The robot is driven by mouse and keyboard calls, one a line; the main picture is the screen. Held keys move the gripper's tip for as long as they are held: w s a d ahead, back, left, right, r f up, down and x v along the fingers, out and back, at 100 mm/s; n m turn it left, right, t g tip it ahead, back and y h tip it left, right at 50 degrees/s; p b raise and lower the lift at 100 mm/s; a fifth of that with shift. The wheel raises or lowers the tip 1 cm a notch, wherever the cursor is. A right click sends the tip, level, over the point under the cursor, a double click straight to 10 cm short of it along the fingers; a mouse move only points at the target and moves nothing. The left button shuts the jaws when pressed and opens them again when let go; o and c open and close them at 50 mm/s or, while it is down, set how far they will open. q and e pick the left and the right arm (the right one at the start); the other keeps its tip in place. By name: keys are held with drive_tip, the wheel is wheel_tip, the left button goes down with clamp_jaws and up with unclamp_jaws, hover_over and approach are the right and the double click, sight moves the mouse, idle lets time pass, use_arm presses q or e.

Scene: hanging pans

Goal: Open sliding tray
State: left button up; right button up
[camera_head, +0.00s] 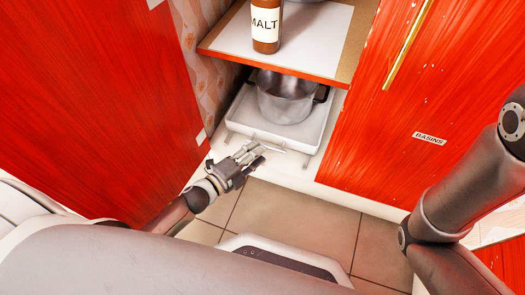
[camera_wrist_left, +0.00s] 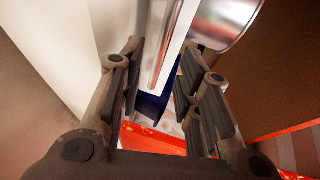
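The white sliding tray (camera_head: 242,117) is in the low compartment of the red cabinet, with a steel pot (camera_head: 285,96) standing on it. A thin bar handle (camera_head: 283,148) runs along its front. My left gripper (camera_head: 258,154) is at the tray's front, near the left part of the handle. In the left wrist view my left gripper (camera_wrist_left: 158,82) is open, and a pale, shiny bar-like edge (camera_wrist_left: 172,40) shows between and beyond its fingers. I cannot tell if they touch it. The pot also shows there (camera_wrist_left: 226,18). My right gripper is out of view.
A shelf (camera_head: 225,38) with a brown MALT bottle (camera_head: 266,28) is above the tray. A red door (camera_head: 95,100) stands on the left, and a red panel labelled BASINS (camera_head: 385,140) is on the right. The tiled floor (camera_head: 290,215) in front is clear.

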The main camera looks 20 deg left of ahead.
use_arm(q)
drive_tip(key=shift+b+x, duration=0.6)
drive_tip(key=shift+x, duration=1.25)
clamp_jaws()
